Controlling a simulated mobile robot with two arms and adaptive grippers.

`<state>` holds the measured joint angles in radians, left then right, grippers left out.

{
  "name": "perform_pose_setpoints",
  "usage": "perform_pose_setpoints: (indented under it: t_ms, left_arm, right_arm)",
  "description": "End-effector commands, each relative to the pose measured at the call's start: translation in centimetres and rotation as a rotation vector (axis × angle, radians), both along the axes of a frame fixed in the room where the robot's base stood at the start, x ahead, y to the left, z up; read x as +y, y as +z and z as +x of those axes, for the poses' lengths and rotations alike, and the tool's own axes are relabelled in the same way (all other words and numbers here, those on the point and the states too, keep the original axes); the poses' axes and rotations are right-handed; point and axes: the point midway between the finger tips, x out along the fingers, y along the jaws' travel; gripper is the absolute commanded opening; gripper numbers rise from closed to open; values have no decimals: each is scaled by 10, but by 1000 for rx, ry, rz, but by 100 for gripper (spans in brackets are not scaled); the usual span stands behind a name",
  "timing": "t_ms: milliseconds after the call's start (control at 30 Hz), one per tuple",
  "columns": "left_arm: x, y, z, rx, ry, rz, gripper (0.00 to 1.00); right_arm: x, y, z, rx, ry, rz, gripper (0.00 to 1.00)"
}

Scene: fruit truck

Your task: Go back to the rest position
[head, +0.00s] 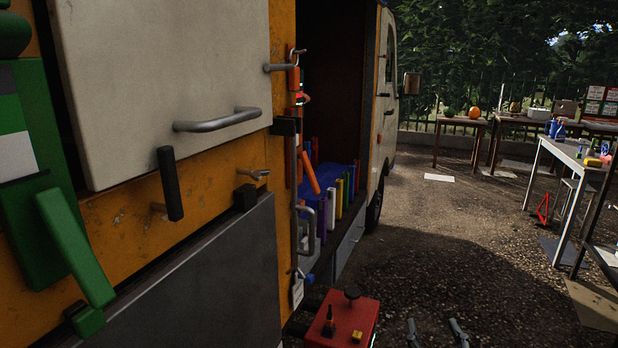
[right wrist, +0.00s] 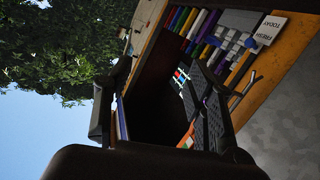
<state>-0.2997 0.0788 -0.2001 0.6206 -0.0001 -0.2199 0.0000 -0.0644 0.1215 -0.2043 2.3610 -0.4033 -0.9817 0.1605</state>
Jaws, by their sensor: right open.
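My right gripper (head: 436,333) shows at the bottom edge of the head view, to the right of a red box. Its two grey fingertips stand apart over the gravel, with nothing between them. In the right wrist view the dark fingers of the right gripper (right wrist: 165,95) are spread, with no object seen held between them. The rest of the right arm is cut off by the lower edge of the head view. My left gripper is not seen in either view.
The orange truck (head: 135,225) stands close on the left, its side opening holding coloured upright items (head: 340,195). The red box (head: 343,322) with a black knob is low in front. Tables (head: 460,122) stand far right. Gravel (head: 430,235) between is clear.

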Motion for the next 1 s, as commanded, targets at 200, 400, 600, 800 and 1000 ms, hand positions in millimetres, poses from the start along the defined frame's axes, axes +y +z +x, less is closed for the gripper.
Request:
perform_pose_setpoints:
  t_ms: [200,400,600,800,1000]
  left_arm:
    - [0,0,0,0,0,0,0]
    - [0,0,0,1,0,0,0]
    - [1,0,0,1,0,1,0]
    - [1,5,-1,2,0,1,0]
    - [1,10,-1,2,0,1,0]
  right_arm:
    - [0,-134,-92,488,13,80,50]
    - [8,-198,-176,808,47,126,50]
    - [16,-230,-253,1062,90,160,50]
    - [18,-284,-242,1094,91,159,50]
    - [20,-353,-238,1123,92,157,50]
